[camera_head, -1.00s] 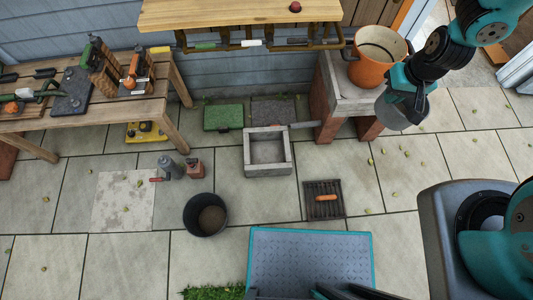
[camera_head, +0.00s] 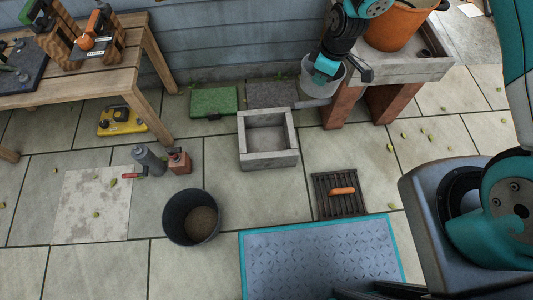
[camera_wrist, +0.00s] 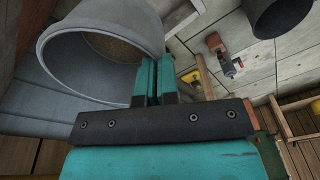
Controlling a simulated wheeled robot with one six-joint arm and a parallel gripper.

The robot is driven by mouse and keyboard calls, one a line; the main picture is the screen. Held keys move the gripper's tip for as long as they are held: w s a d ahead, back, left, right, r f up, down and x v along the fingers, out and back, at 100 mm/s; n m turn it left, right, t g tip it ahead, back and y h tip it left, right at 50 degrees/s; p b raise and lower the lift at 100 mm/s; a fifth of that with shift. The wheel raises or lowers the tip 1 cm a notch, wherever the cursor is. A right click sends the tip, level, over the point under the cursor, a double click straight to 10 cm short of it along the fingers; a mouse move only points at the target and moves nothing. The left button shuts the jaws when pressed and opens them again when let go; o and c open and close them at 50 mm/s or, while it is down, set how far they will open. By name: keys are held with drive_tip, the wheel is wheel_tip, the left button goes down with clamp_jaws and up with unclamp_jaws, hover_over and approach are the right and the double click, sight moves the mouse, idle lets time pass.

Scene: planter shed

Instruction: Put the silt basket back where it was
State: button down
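The silt basket (camera_head: 309,84) is a grey round tub held in the air, just left of the brick-legged stand and above and right of the concrete gully box. In the wrist view the basket (camera_wrist: 62,62) fills the upper left, tilted, with a brownish patch inside. My gripper (camera_head: 326,74) has its teal fingers (camera_wrist: 155,80) closed at the basket's rim. The square gully box (camera_head: 252,152) is open on the paving, with a greyish floor inside. Its iron grate (camera_head: 325,205) with an orange handle lies on the paving to the front right.
A dark bucket (camera_head: 172,222) with brown material stands front left; a grey bottle (camera_head: 150,163) and red can (camera_head: 180,163) are behind it. The stand (camera_head: 410,70) bears an orange pot (camera_head: 395,25). A blue-edged mat (camera_head: 320,262) lies in front.

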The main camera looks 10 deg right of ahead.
drive_tip(key=a+f+n+b, duration=0.3)
drive_tip(key=f+b, duration=0.3)
drive_tip(key=f, duration=0.2)
drive_tip(key=w+a+f+n+b, duration=0.1)
drive_tip(key=a+f+n+b, duration=0.3)
drive_tip(key=f+b, duration=0.3)
drive_tip(key=w+a+f+n+g+b, duration=0.1)
drive_tip(key=a+f+n+b, duration=0.2)
drive_tip(key=f+b, duration=0.4)
drive_tip(key=shift+w+a+f+n, duration=0.15)
drive_tip(key=shift+a+f+n, duration=0.25)
drive_tip(key=shift+a+f, duration=0.4)
drive_tip(key=shift+f, duration=0.1)
wheel_tip(320, 180, down, 20)
drive_tip(key=b, duration=1.1)
drive_tip(key=shift+d, duration=0.1)
drive_tip(key=c, duration=1.4)
unclamp_jaws()
drive_tip(key=shift+r, duration=0.25)
drive_tip(key=shift+f, duration=0.15)
